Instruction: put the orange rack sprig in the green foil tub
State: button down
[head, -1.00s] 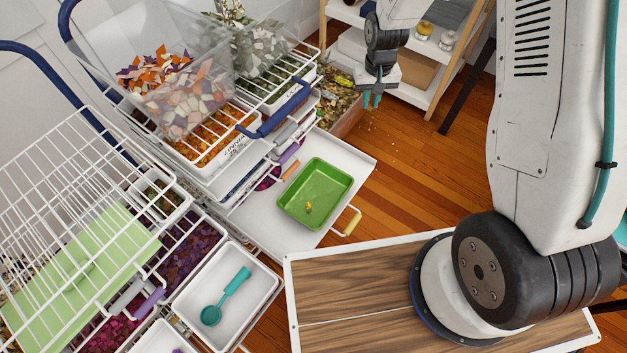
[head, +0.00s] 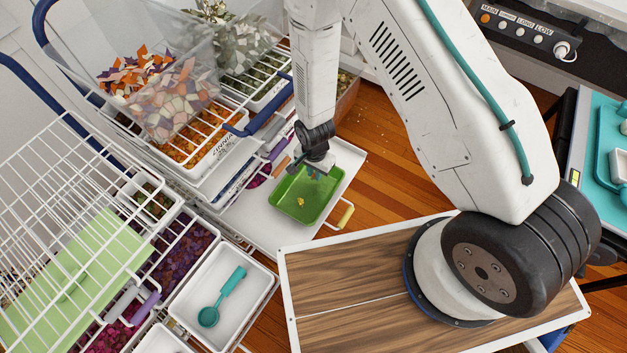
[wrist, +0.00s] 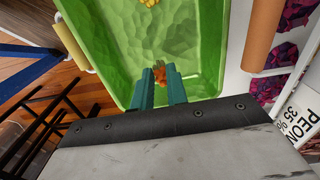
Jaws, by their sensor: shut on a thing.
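The green foil tub (head: 297,206) stands on a white pulled-out tray, with a small yellow piece (head: 300,202) on its floor. In the wrist view the tub (wrist: 205,45) fills the upper middle, and the yellow piece (wrist: 149,3) shows at the top edge. My gripper (head: 315,173) is over the far part of the tub. In the wrist view its teal fingers (wrist: 160,88) are shut on the small orange rack sprig (wrist: 160,75), which shows between the fingertips against the tub's inside. I cannot tell whether the sprig touches the tub.
The white tray (head: 255,222) has a yellow handle (head: 346,215) on its front right. A white bin (head: 190,290) with a teal scoop (head: 222,297) stands front left. Wire racks and a clear bin of chips (head: 170,90) rise at the left.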

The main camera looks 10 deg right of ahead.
aim_at(314, 184)
jog(key=shift+f, duration=2.3)
jog(key=shift+f, duration=0.15)
jog(key=c, duration=1.4)
grip_release()
notch_tip(314, 184, up, 12)
jog(key=shift+r, duration=0.25)
